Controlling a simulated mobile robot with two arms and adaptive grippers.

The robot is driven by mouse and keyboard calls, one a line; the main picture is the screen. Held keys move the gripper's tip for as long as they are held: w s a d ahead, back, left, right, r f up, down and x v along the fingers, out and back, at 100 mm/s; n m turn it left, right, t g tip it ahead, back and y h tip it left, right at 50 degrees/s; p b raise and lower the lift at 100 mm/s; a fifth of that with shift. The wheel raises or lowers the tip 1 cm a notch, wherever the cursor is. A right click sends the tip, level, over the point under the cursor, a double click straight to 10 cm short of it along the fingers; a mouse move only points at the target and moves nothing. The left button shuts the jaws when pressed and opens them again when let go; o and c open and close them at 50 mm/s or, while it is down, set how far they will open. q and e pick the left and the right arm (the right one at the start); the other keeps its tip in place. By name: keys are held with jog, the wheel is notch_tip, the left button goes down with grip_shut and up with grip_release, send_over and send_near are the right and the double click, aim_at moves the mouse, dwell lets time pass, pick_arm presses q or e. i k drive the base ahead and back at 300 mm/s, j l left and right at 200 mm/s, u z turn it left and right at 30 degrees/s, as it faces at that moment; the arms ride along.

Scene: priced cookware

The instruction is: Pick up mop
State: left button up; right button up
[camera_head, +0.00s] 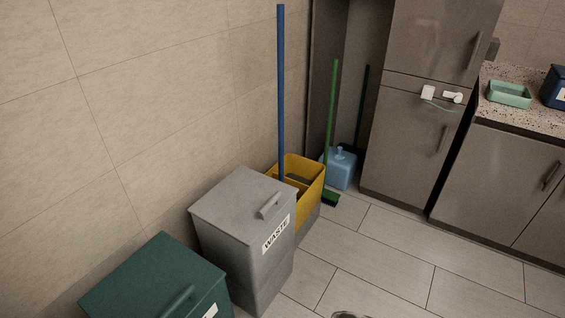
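A long blue handle (281,90), which looks like the mop's, stands upright against the tiled wall. Its lower end goes down into a yellow bucket (312,190) on the floor, and the mop head is hidden inside or behind the bucket and grey bin. A green-handled broom (332,110) stands just to the right, with its green brush on the floor. Neither of my grippers is in view.
A grey waste bin (243,210) stands in front of the bucket, and a dark green bin (160,280) is nearer. A light blue container (339,171) is behind. Brown cabinets (415,140) line the right. The tiled floor (390,255) is clear at centre right.

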aim_at(280, 8)
jog(key=i+l, duration=0.3)
jog(key=i, duration=0.2)
jog(key=i+l+u, duration=0.1)
jog(key=i+l, duration=0.2)
jog(key=i, duration=0.2)
